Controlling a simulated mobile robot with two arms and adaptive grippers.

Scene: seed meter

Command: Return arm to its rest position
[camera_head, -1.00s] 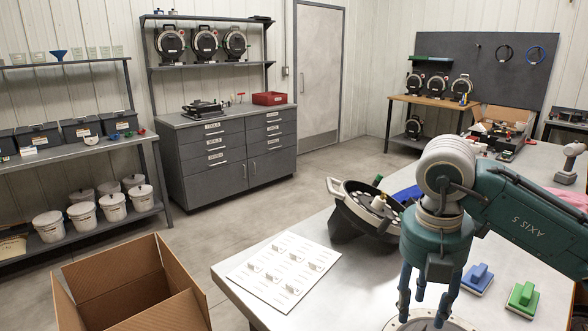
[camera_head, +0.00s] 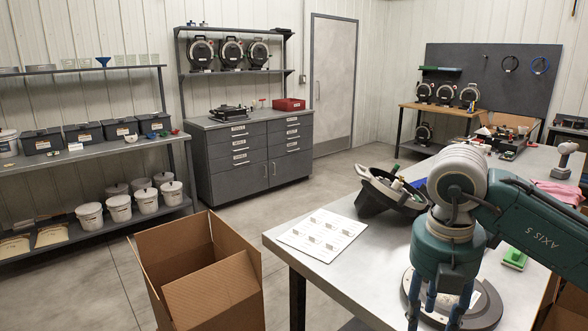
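My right arm comes in from the right, and its teal gripper (camera_head: 436,318) hangs down over the near part of the metal workbench (camera_head: 350,283). The black seed meter housing (camera_head: 375,200) lies farther back on the bench, left of the arm, apart from the gripper. My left gripper is not in view.
A white printed sheet (camera_head: 322,235) lies at the bench's left edge. A green block (camera_head: 514,258) sits right of the gripper, partly behind the arm. An open cardboard box (camera_head: 180,262) stands on the floor at left. Floor between box and cabinet (camera_head: 240,177) is clear.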

